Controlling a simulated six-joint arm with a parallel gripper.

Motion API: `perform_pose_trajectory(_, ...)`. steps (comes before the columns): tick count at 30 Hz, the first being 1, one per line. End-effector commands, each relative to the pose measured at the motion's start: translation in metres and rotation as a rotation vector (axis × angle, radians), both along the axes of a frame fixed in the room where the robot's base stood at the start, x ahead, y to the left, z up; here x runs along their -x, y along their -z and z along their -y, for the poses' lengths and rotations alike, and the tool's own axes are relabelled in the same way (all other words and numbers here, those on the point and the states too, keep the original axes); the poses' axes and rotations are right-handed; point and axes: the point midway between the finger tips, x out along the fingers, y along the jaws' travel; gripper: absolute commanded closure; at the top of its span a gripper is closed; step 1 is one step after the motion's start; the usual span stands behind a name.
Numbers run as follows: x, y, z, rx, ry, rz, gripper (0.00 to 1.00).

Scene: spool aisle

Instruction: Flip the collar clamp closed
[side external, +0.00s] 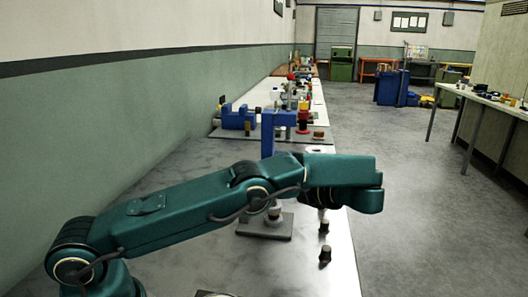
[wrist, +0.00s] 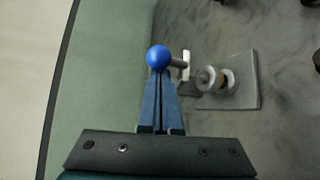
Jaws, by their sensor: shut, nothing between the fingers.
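In the wrist view, my gripper (wrist: 160,78) has its blue fingers shut and empty. A blue ball knob (wrist: 159,57) shows right at the fingertips; I cannot tell whether they touch it. A short grey rod (wrist: 178,63) runs right from the knob to a pale upright piece (wrist: 186,60). Right of that is the collar clamp (wrist: 208,79), with pale round collars and a brass-coloured band, on a grey square plate (wrist: 247,82). In the side view, the plate (side external: 262,232) and part of the clamp (side external: 273,213) show below my arm; my gripper is hidden there.
Blue fixtures (side external: 238,118) and other parts crowd the bench farther back. A green wall (side external: 130,130) runs along the left. The bench's right edge drops to open floor.

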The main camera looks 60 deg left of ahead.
Motion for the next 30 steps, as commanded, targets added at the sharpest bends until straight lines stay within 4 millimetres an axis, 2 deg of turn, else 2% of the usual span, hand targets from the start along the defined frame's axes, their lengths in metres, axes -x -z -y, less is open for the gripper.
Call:
perform_pose_trajectory(21,-0.0019,0.0038,0.0019,0.000,0.000,0.000,1.00)
perform_pose_trajectory(30,0.0057,-0.0034,0.0008,0.001,0.001,-0.001,1.00)
